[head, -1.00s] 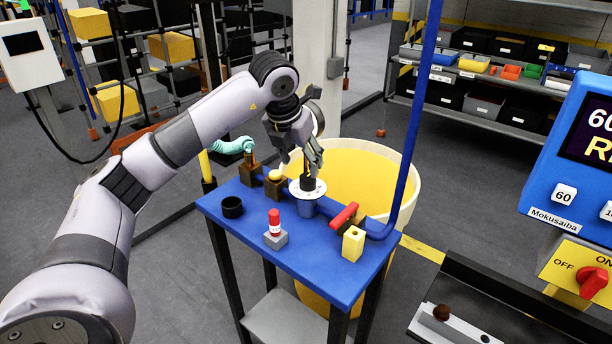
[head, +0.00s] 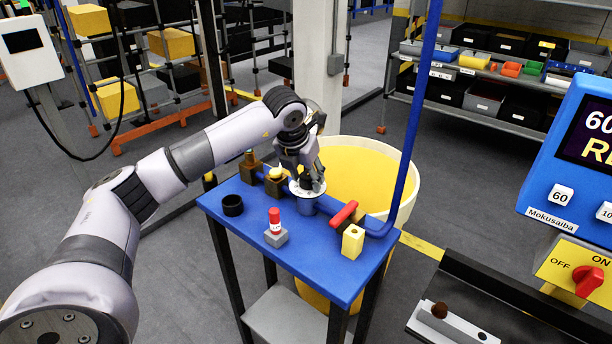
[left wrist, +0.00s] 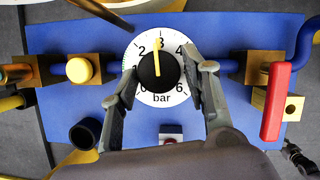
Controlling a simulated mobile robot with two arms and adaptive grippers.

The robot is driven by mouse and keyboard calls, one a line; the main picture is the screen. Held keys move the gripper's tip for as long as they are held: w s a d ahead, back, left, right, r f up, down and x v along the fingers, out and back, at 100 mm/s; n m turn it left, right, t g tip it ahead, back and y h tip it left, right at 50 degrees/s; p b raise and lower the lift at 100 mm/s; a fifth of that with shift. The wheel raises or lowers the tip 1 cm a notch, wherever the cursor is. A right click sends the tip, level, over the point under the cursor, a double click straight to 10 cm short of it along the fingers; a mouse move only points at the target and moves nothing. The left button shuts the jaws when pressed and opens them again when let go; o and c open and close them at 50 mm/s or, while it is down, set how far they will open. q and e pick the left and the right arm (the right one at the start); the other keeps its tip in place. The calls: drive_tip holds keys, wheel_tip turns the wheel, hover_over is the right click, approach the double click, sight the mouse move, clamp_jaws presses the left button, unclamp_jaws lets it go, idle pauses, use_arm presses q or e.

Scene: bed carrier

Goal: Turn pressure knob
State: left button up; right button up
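The pressure knob (left wrist: 160,72) is a black round knob with a yellow pointer. It sits on a white dial (left wrist: 160,98) marked in bar, and the pointer stands close to the 3. In the head view the knob (head: 307,184) is partly hidden by my left gripper (head: 309,177). In the left wrist view the fingers of my left gripper (left wrist: 161,68) are spread, one on each side of the knob. Narrow gaps show between fingers and knob, so it looks open. My right gripper is not clearly in view.
The blue table (head: 325,262) also carries a red-handled valve (head: 344,214), a yellow block (head: 353,240), a red-capped piece (head: 275,222) and a black cup (head: 232,205). A large yellow-filled tub (head: 405,200) stands behind. A blue pipe (head: 415,110) rises at the right.

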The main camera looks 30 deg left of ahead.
use_arm(q)
drive_tip(key=c, duration=0.8)
